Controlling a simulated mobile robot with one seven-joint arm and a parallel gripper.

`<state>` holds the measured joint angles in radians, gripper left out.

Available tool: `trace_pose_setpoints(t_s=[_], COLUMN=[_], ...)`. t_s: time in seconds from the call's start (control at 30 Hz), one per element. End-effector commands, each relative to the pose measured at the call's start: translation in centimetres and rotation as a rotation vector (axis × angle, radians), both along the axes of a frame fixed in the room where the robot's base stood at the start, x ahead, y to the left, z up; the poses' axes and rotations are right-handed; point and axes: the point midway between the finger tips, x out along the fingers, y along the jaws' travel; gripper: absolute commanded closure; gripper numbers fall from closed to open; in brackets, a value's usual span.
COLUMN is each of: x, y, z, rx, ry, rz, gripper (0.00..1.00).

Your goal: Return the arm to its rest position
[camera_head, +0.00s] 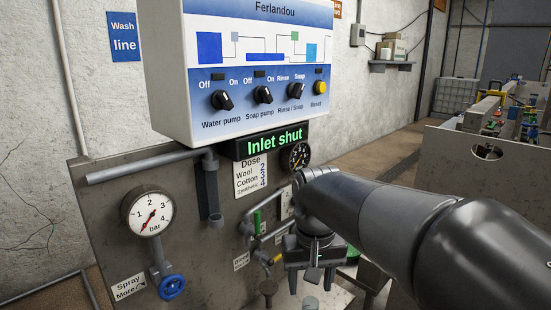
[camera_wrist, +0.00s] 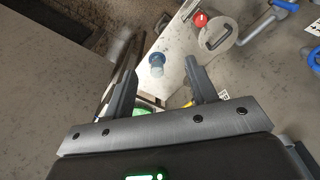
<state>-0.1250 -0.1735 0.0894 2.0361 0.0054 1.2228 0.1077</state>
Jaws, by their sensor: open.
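My arm (camera_head: 385,215) reaches in from the lower right of the head view, in front of the metal panel. My gripper (camera_head: 312,275) hangs from its end, pointing down, low beside the pipes on the panel. In the wrist view my gripper (camera_wrist: 158,92) shows two dark fingers set wide apart with nothing between their tips. A blue-topped knob or cap (camera_wrist: 156,62) lies beyond the fingers, apart from them. The arm hides part of the panel's lower right.
A control box (camera_head: 255,75) with several knobs stands above a display reading "Inlet shut" (camera_head: 272,142). A pressure gauge (camera_head: 148,212) and a blue valve wheel (camera_head: 172,287) are at left. A red knob (camera_wrist: 200,20) shows in the wrist view. A bench with parts (camera_head: 490,140) stands at right.

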Motion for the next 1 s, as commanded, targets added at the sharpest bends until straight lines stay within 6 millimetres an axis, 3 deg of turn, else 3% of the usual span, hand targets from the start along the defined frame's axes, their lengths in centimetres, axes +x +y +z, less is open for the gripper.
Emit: trace_pose_setpoints(t_s=[0.23,0.5,0.7,1.0], x=[-5.1,-10.1,-12.0,-12.4], y=[-3.9,-7.0,-8.0,-8.2], z=[0.5,-0.6,-1.5,-1.8], rx=[0.015,0.025,0.026,0.026], ry=[-0.172,-0.346,-0.419,-0.435], rz=[-0.044,-0.083,-0.099,-0.101], gripper=[0.48,0.48,0.48,0.48])
